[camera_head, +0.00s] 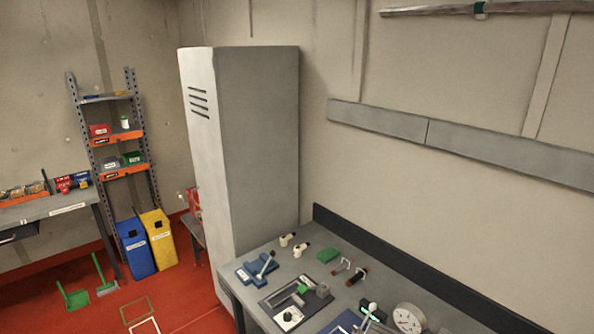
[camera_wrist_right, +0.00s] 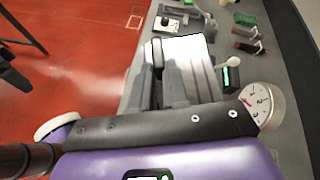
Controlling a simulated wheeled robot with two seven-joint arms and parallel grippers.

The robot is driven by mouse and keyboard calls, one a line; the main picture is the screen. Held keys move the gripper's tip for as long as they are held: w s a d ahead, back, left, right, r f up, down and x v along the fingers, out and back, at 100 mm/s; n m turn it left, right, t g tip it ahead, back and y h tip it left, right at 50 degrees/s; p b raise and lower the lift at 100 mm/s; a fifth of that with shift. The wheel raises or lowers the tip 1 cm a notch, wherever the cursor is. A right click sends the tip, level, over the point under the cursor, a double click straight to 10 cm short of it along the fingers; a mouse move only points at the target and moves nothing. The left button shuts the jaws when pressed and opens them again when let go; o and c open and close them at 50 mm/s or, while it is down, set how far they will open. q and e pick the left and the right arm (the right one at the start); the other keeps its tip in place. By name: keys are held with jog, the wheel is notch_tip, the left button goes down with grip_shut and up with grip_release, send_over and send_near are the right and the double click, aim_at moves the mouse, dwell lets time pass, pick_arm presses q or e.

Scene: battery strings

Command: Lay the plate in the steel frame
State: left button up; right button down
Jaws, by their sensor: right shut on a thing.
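In the right wrist view, my right gripper (camera_wrist_right: 178,85) is shut on a bright silver plate (camera_wrist_right: 188,48). The plate stands out beyond the dark fingers, over the near edge of the grey workbench. The fingers hide its lower part. I cannot make out the steel frame for certain in either view. My right gripper does not show clearly in the head view, and my left gripper is in neither view.
The workbench (camera_head: 258,302) holds a blue fixture (camera_head: 257,270), a dark board with a clamp (camera_head: 295,305), a green block (camera_head: 328,256), red-handled clamps (camera_head: 356,276) and a round dial gauge (camera_head: 408,319). A tall grey cabinet (camera_head: 262,150) stands behind its left end.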

jog(key=s+a+f+n+g, duration=0.1)
jog(key=s+a+f, duration=0.2)
jog(key=s+a, duration=0.35)
jog(key=shift+n+y, duration=0.3)
jog(key=shift+y, duration=0.1)
jog(key=f+b, duration=1.5)
jog(key=shift+w+a+f, duration=0.15)
jog(key=shift+w+a, duration=0.15)
jog(key=shift+a, duration=0.05)
